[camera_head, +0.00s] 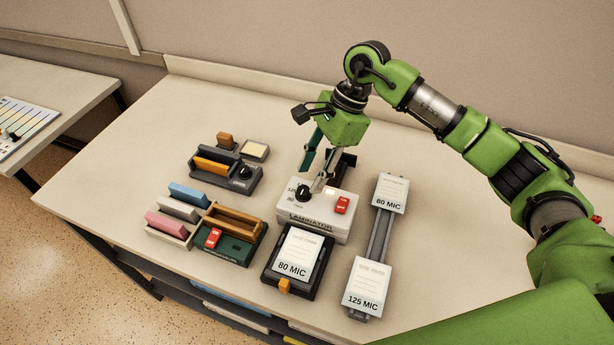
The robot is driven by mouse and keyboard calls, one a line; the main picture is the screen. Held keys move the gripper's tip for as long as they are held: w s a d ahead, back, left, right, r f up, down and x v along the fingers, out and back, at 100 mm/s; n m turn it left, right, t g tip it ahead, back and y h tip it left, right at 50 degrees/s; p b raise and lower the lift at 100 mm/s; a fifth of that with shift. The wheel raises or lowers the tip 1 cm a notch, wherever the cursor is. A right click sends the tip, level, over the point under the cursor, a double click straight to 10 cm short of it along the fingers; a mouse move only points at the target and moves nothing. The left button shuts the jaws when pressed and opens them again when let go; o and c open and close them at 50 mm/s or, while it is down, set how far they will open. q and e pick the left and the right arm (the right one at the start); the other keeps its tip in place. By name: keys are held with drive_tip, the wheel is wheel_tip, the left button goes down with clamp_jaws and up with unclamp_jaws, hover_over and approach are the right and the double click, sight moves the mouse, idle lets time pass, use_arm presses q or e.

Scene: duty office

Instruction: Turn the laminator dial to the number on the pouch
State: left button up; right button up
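The white laminator (318,225) stands on the table, with a black dial (303,193) on the left of its top. A pouch (298,252) marked "80 MIC" lies on a black tray (270,277) in front of the laminator. My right gripper (312,178) points down just behind and above the dial, its fingers apart with nothing seen between them. I cannot tell whether a fingertip touches the dial. My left gripper is out of view.
A red switch (342,204) is on the laminator's right. A grey rack (378,237) at right holds cards marked "80 MIC" and "125 MIC". A green machine (236,246), coloured blocks (167,223) and a grey device (225,176) stand left. The table's back left is clear.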

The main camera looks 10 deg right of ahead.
sight(304, 189)
drive_tip(key=shift+p+x, duration=0.3)
drive_tip(key=shift+x, duration=0.95)
drive_tip(key=shift+s+a+f, duration=0.1)
drive_tip(key=shift+a+f, duration=0.2)
drive_tip(key=shift+f, duration=0.3)
clamp_jaws()
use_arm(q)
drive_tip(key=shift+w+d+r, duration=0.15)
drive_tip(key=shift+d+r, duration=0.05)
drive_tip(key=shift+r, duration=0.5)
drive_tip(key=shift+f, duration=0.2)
